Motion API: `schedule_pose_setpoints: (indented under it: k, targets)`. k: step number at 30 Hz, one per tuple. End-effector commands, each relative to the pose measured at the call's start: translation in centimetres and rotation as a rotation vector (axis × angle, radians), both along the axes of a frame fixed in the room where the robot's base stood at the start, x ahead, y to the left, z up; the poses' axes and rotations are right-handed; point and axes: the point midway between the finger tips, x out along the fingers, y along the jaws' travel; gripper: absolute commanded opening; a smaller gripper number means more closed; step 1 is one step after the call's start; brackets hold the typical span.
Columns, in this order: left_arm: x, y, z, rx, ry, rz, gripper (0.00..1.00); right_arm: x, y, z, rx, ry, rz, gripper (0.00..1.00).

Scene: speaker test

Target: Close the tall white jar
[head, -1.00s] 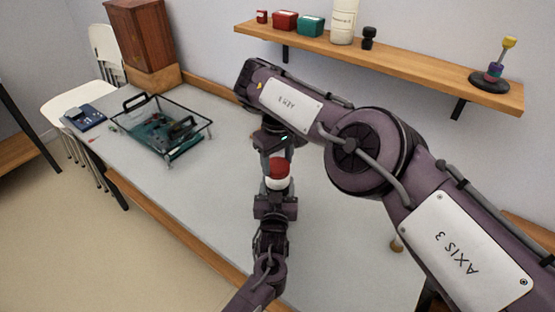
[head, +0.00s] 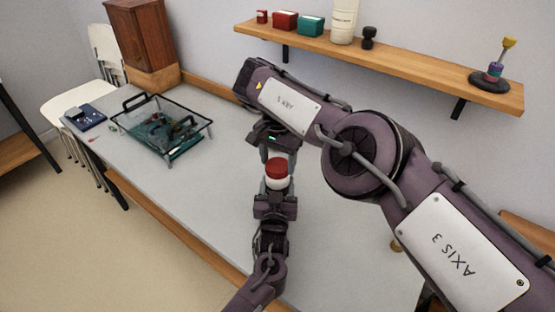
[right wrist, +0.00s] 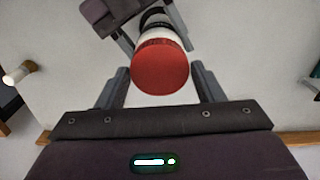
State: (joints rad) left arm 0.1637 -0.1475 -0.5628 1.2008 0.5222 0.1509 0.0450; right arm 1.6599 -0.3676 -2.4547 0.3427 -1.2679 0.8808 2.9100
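A white jar (head: 277,181) with a red lid (head: 277,164) is upright above the table in the head view. The lid sits on top of the jar; whether it is tight cannot be told. My left gripper (head: 276,193) is shut on the jar from the near side. My right gripper (head: 279,153) is just above the lid. In the right wrist view its fingers (right wrist: 163,87) are spread wide, with the red lid (right wrist: 160,66) beyond and between them, apart from both. The jar's body is mostly hidden there.
The middle of the table is clear.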

Motion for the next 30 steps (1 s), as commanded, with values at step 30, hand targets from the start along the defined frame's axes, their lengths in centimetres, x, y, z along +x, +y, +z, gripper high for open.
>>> schedule_pose_setpoints:
  k: [30]
  targets:
    - [0.0, 0.0, -0.1, 0.0, 0.003, 0.0, 0.0, -0.1, 0.0, 4.4, -0.001, 0.003, 0.002, 0.77]
